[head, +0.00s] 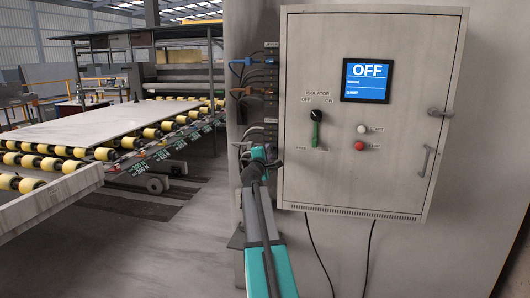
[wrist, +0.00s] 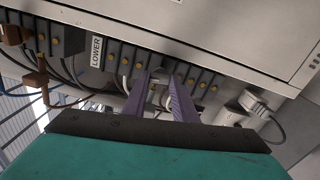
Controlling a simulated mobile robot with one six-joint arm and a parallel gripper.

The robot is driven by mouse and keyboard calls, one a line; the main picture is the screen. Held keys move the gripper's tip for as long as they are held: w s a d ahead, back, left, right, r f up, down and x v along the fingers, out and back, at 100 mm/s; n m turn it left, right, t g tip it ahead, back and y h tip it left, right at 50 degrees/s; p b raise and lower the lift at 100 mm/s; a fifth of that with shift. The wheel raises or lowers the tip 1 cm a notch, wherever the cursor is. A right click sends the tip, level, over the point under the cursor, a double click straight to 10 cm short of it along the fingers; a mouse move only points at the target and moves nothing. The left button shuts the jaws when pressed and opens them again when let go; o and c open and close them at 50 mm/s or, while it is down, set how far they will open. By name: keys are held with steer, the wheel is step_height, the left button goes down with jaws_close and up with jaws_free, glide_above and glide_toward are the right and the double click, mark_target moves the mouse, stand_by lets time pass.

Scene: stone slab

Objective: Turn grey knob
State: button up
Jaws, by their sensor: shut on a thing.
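My gripper (wrist: 160,78) is at the lower terminal row (wrist: 190,75), beside the cabinet's left edge. Its two fingers are close together on a small light grey part (wrist: 158,93), which shows only partly between them. I cannot tell whether this part is the grey knob. In the head view my gripper (head: 261,152) is left of the cabinet (head: 400,160), and its fingertips are hard to make out. A grey turn latch (head: 440,112) sits at the cabinet door's right edge, well apart from my gripper.
A roller conveyor (head: 100,155) stands left.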

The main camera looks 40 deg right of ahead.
steer(key=n+p, duration=0.1)
steer(key=n, duration=0.1)
steer(key=n+p, duration=0.1)
steer(key=n, duration=0.1)
steer(key=n+p, duration=0.1)
steer(key=n, duration=0.1)
steer(key=shift+s+d+r+p, duration=0.2)
steer(key=shift+d+r+p, duration=0.1)
steer(key=shift+p, duration=0.1)
steer(key=n+p, duration=0.3)
steer(key=n, duration=0.2)
steer(key=shift+f, duration=0.15)
steer(key=shift+n, duration=0.3)
steer(key=o, duration=1)
steer(key=shift+o, duration=0.2)
steer(key=shift+a+f, duration=0.1)
steer(key=shift+w, duration=0.1)
steer(key=shift+a, duration=0.1)
